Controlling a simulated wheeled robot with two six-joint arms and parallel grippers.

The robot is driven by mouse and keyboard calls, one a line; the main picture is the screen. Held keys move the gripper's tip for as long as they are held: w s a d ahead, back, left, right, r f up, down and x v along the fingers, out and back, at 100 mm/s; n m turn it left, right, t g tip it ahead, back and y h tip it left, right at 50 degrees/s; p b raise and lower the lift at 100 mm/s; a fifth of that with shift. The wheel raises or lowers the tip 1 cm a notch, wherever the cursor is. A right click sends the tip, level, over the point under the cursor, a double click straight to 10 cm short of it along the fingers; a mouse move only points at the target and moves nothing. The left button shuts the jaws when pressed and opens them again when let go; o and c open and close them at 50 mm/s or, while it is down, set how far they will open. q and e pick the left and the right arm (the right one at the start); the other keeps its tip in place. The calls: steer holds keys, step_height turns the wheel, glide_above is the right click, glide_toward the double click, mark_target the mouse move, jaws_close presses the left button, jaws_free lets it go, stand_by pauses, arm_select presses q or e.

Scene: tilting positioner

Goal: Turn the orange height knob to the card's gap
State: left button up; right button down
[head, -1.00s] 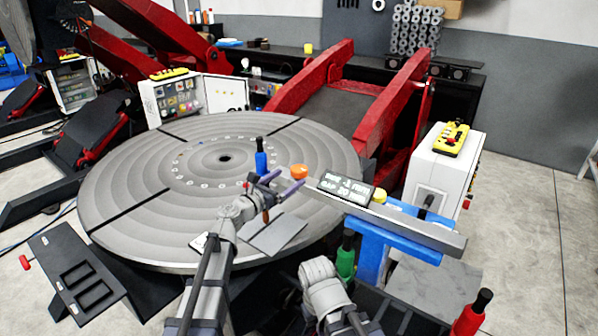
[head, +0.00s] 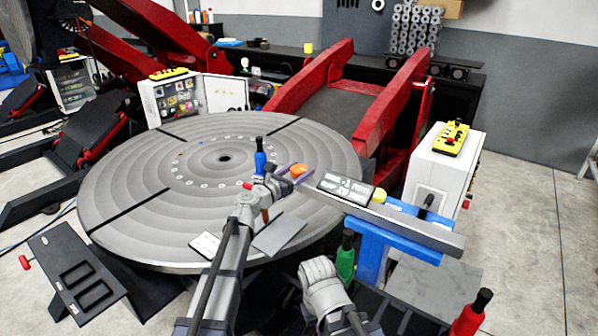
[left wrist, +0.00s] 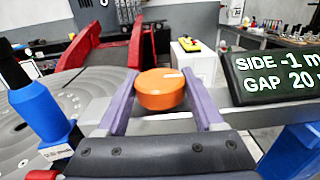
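The orange knob (head: 298,170) sits on the grey bar (head: 420,228) near its left end, and it also shows in the left wrist view (left wrist: 160,90). My left gripper (head: 287,177) is at the knob. In the left wrist view its two purple fingers (left wrist: 160,98) stand apart on either side of the knob; a narrow space shows beside it, and contact is unclear. The dark display (head: 345,187) on the bar reads SIDE -1 and GAP 20 in the left wrist view (left wrist: 275,72). A white card (head: 206,244) lies at the turntable's front edge, its writing too small to read.
A blue-bodied tool with a black top (head: 260,156) stands on the round turntable (head: 130,200), left of the knob. A yellow knob (head: 379,195) is right of the display. A blue bracket (head: 375,250) carries the bar. A grey plate (head: 278,235) lies in front.

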arm_select(q)
steer(key=c, duration=0.9)
steer(key=shift+o, duration=0.2)
steer(key=shift+w+h, duration=0.1)
steer(key=shift+h, duration=0.2)
steer(key=shift+w+a+m+g+h, duration=0.1)
steer(key=shift+w+m+g+h, duration=0.05)
steer(key=shift+m+g+h, duration=0.95)
steer(key=m+g+h, duration=0.1)
steer(key=g, duration=0.1)
steer(key=m+g+h, duration=0.1)
steer(key=m+g, duration=0.1)
steer(key=shift+w+g+h, duration=0.1)
steer(key=shift+g+h, duration=0.2)
steer(key=m+g+h, duration=0.1)
steer(key=m+g, duration=0.2)
steer(key=g, duration=0.1)
steer(key=shift+g, duration=0.3)
steer(key=shift+s+m+g+h, duration=0.15)
steer(key=shift+m+g, duration=0.3)
steer(key=shift+g, duration=0.1)
steer(key=shift+s+m+g+h, duration=0.1)
steer(key=shift+m+g+h, duration=0.05)
steer(key=shift+m+g, duration=0.35)
steer(key=shift+s+g, duration=0.1)
steer(key=shift+g, duration=0.25)
